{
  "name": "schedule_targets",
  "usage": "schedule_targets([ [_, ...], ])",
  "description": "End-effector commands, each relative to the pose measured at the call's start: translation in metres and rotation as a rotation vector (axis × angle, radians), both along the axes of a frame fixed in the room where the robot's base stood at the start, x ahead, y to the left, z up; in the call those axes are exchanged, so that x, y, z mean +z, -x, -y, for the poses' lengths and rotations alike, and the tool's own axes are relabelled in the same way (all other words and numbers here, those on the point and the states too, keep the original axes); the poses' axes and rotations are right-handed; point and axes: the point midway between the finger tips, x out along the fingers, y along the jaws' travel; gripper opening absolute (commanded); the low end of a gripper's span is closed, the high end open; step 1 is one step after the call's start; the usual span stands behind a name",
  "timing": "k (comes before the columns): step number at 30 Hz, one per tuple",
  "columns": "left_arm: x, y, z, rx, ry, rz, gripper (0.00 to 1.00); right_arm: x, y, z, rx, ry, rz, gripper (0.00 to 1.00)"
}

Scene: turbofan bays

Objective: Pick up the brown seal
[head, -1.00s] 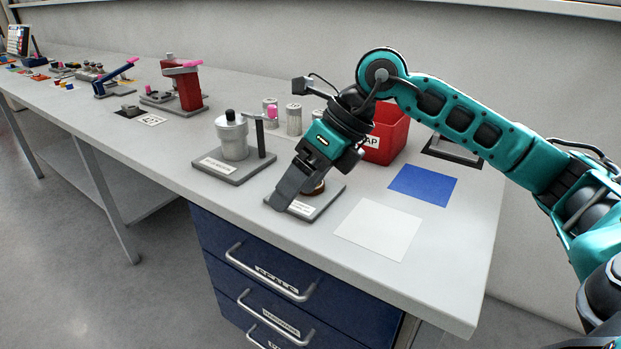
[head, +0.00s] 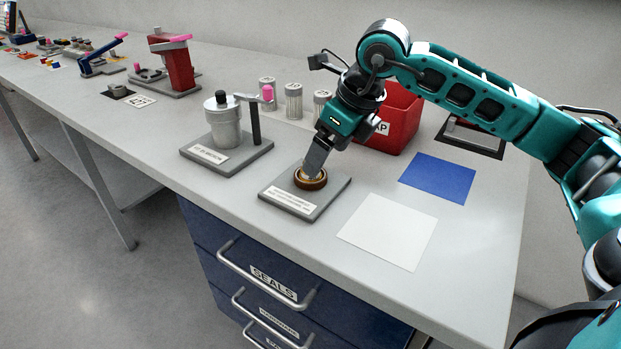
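The brown seal (head: 313,184) is a small dark brown ring with a lighter golden inside. It lies on a grey labelled plate (head: 290,205) near the front of the bench. My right gripper (head: 311,172) points down at the seal, its fingertips at or just over the ring. The fingers are seen edge-on, so the gap between them and any grip on the seal cannot be made out. The back part of the ring is hidden behind the fingers. My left gripper is not in view.
A grey canister fixture (head: 224,125) with a pink-tipped lever stands left of the plate. Metal cylinders (head: 293,100) and a red bin (head: 403,125) stand behind. A blue mat (head: 438,178) and a white mat (head: 387,230) lie to the right. Blue drawers (head: 235,235) are below.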

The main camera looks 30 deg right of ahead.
Motion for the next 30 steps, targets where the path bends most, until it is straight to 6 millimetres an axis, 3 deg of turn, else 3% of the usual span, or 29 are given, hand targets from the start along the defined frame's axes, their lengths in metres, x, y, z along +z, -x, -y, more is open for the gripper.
schedule_targets([
  [13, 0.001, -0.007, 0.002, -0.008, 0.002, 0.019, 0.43, -0.046, -0.023, -0.011, 0.002, -0.001, -0.001, 0.88],
  [22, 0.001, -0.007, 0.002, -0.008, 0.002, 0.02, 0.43, -0.05, -0.025, -0.012, 0.001, 0.0, 0.001, 0.88],
  [30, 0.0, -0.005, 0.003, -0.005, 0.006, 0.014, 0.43, -0.049, -0.025, -0.012, 0.001, 0.0, 0.001, 0.63],
])
